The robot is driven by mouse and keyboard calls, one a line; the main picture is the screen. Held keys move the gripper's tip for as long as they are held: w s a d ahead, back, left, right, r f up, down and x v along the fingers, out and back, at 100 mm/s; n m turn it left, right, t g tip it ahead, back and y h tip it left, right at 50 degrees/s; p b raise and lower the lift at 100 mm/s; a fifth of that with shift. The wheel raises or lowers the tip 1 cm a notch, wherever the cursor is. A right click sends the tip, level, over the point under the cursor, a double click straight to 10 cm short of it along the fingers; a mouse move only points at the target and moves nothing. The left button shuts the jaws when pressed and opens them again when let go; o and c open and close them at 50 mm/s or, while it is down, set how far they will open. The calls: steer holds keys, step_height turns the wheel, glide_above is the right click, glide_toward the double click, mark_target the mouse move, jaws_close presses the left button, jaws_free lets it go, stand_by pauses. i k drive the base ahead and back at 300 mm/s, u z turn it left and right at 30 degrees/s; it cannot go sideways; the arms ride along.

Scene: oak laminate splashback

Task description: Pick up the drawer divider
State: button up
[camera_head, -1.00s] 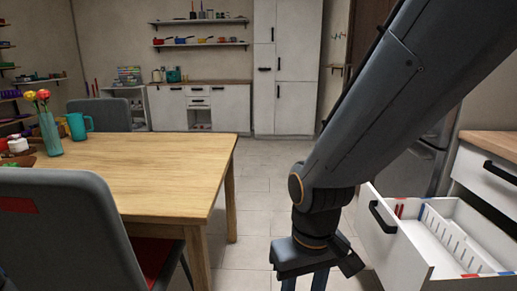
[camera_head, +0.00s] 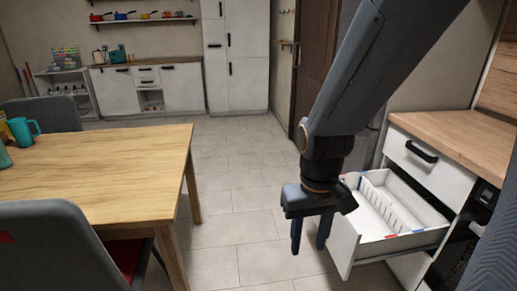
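The drawer divider (camera_head: 390,203) is a long white slotted strip standing inside the open white drawer (camera_head: 398,242) at the right of the head view. It runs lengthwise along the drawer. My gripper (camera_head: 310,234) hangs in front and to the left of the drawer, pointing down. Its two blue-grey fingers are apart with nothing between them. The gripper is clear of the divider. My wrist hides part of the drawer's front and its handle.
A wooden table (camera_head: 100,180) with a grey chair (camera_head: 65,245) stands at the left. A wooden countertop (camera_head: 465,140) lies above the drawer, with a shut drawer (camera_head: 430,165) between them. The tiled floor (camera_head: 235,225) is clear in the middle.

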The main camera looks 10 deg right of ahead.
mark_target(380, 202)
steer(key=z, duration=1.25)
